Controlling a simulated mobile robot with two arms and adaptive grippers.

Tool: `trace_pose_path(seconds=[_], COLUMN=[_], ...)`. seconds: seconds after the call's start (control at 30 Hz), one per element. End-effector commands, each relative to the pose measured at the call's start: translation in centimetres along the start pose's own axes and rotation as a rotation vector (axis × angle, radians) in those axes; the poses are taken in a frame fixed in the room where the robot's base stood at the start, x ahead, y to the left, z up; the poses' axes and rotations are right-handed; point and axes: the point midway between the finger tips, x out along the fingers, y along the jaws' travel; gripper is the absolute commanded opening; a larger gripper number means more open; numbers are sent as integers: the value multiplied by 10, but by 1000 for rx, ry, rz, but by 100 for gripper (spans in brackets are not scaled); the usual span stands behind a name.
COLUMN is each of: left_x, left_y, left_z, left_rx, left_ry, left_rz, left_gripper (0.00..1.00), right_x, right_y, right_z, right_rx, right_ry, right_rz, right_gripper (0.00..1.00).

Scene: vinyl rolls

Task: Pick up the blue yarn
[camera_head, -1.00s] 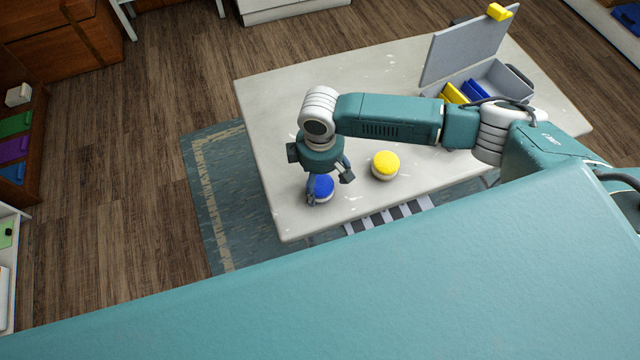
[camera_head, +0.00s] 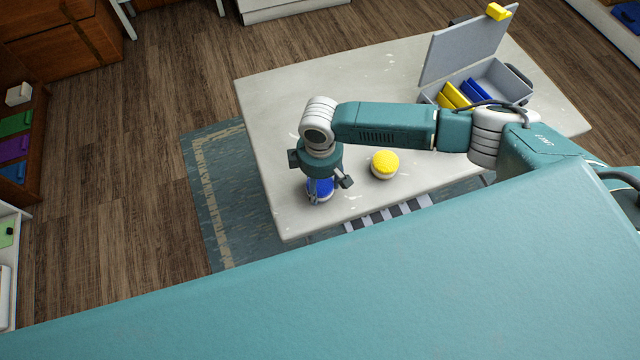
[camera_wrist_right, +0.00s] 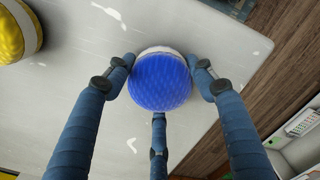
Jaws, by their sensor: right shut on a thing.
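The blue yarn (camera_head: 321,187) is a round blue ball with a white base, near the left front edge of the pale table. It also shows in the right wrist view (camera_wrist_right: 160,82), between the fingers. My right gripper (camera_head: 328,184) comes down from above, with its fingers around the yarn's sides. In the right wrist view, my right gripper (camera_wrist_right: 162,85) is shut on the yarn. In the head view, the fingers and wrist partly hide the yarn. My left gripper is not in view.
A yellow yarn ball (camera_head: 384,163) stands right of the blue one. An open grey box (camera_head: 508,82) with yellow and blue items is at the table's back right. The table (camera_head: 290,90) is clear at the back left. A patterned rug (camera_head: 215,205) lies below.

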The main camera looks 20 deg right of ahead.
Motion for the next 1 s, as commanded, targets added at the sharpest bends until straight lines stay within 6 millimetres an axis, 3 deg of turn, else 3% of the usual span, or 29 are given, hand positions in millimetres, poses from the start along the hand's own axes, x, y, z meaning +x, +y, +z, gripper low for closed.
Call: trace_pose_path(seconds=[0.17, 0.37, 0.7, 1.0], left_x=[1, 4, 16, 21], left_y=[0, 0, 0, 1], left_z=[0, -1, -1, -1], left_rx=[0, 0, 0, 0], left_ry=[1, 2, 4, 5], left_rz=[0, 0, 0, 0], left_gripper=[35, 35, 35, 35], right_x=[-6, -33, -132, -189], right_y=[0, 1, 1, 1], right_z=[0, -1, -2, -1], right_rx=[0, -1, -1, 1], right_ry=[1, 4, 7, 2], right_rz=[1, 2, 4, 1], right_gripper=[29, 29, 29, 29])
